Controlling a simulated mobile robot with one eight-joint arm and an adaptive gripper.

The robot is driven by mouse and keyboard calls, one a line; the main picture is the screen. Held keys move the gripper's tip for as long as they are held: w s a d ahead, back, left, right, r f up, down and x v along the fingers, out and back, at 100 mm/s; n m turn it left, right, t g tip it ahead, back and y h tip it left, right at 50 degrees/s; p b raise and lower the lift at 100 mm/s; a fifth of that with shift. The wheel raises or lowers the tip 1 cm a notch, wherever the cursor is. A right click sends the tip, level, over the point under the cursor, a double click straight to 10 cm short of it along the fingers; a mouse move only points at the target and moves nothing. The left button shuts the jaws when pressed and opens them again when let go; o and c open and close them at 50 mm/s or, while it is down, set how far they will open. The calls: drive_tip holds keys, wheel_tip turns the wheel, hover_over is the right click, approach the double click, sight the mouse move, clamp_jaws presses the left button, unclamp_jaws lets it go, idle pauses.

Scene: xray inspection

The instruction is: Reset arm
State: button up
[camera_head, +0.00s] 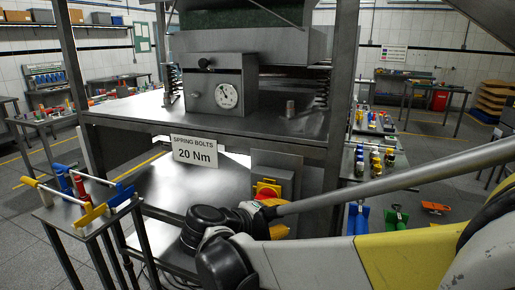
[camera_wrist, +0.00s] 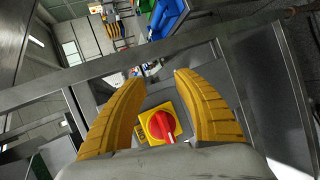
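My gripper (camera_wrist: 155,85) shows in the wrist view as two yellow ribbed fingers, spread apart with nothing between their tips. Beyond and between the fingers is a red rotary switch (camera_wrist: 160,126) on a yellow plate, mounted on a grey box. In the head view the same red and yellow switch (camera_head: 266,190) sits on the grey box under the bench top. My arm reaches in from the right, with its dark wrist in front of the lower bench. One yellow finger shows beside the wrist; the rest of the gripper is mostly hidden.
A metal bench (camera_head: 130,118) carries a gauge box (camera_head: 222,92) and a "SPRING BOLTS 20 Nm" sign (camera_head: 195,151). Its upright posts stand close to my arm. A small table (camera_head: 62,212) with coloured-handled tools is at left. Side tables with bottles are at right.

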drive_tip(key=s+d+f+m+g+y, duration=0.2)
drive_tip(key=s+d+m+g+y, duration=0.15)
drive_tip(key=s+d, duration=0.6)
drive_tip(key=s+d+f+m+y, duration=0.1)
drive_tip(key=s+d+m+y, duration=0.1)
drive_tip(key=s, duration=0.3)
drive_tip(key=s+d+f+m+t+y, duration=0.1)
drive_tip(key=s+f+m+y, duration=0.1)
drive_tip(key=s+m+y, duration=0.1)
drive_tip(key=s+y, duration=0.1)
drive_tip(key=s, duration=0.1)
drive_tip(key=shift+s+d+f, duration=0.3)
drive_tip(key=shift+s+d, duration=0.05)
